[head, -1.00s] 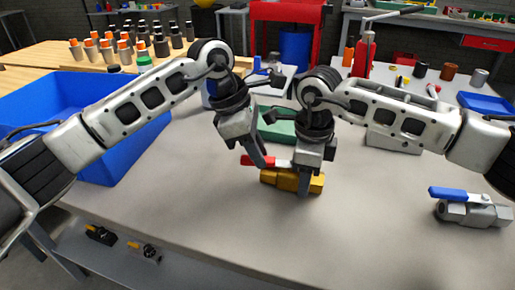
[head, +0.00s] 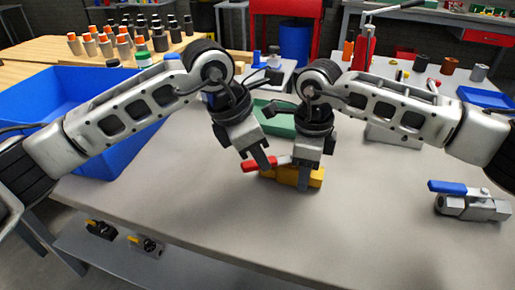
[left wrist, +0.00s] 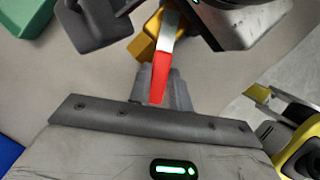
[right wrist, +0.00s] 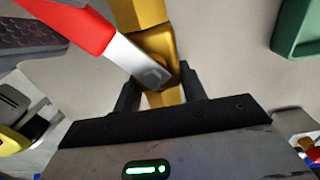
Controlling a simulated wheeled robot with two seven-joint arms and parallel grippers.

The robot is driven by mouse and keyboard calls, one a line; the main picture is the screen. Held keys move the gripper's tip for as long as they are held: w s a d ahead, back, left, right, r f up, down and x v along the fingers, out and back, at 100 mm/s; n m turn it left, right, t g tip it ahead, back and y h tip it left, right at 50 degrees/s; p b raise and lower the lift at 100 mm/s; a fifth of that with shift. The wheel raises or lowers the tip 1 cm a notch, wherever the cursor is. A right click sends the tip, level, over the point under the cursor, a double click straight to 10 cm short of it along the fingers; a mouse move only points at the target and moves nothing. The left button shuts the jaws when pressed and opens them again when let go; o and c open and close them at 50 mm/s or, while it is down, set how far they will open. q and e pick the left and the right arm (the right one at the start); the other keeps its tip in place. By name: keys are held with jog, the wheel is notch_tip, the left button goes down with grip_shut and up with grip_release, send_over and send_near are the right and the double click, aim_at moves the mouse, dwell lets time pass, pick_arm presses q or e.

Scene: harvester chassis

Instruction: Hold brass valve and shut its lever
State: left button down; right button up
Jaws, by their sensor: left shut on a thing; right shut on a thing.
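The brass valve (head: 311,179) lies on the table in the head view, partly hidden by my right gripper. Its lever has a red handle (head: 250,166) and a silver root. My right gripper (head: 304,184) is shut on the valve body; the right wrist view shows the brass body (right wrist: 150,40) running between the fingers. My left gripper (head: 265,165) is shut on the red handle, which also shows in the left wrist view (left wrist: 160,76). In the right wrist view the lever (right wrist: 130,57) stands slanted across the body, neither in line nor square with it.
A valve with a blue lever (head: 470,203) lies at the right of the table. A blue bin (head: 105,150) stands at the left. A green tray (head: 272,122) is behind the grippers. The table's front middle is clear.

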pick_arm(q)
jog(key=shift+s+d, duration=0.1)
jog(key=shift+s, duration=0.05)
jog(key=shift+s+d+n+t, duration=0.2)
jog(key=shift+s+n+t, duration=0.15)
jog(key=shift+n, duration=0.4)
jog(key=shift+s+d+n+t, duration=0.15)
jog(key=shift+s+n+t, duration=0.15)
jog(key=shift+n, duration=0.45)
jog(key=shift+s+d+n+t+y, duration=0.2)
jog(key=shift+s+d+n+y, duration=0.1)
jog(key=shift+n, duration=0.3)
jog(key=shift+s+d+n+t+y, duration=0.2)
jog(key=shift+s+n, duration=0.1)
jog(key=shift+n, duration=0.3)
jog(key=shift+s+d+n+t+y, duration=0.2)
jog(key=shift+s+d+n, duration=0.1)
jog(key=shift+n, duration=0.35)
jog(key=shift+s+d+n+t+y, duration=0.1)
jog(key=shift+s+d+n+y, duration=0.15)
jog(key=shift+n, duration=0.4)
jog(key=shift+d, duration=0.15)
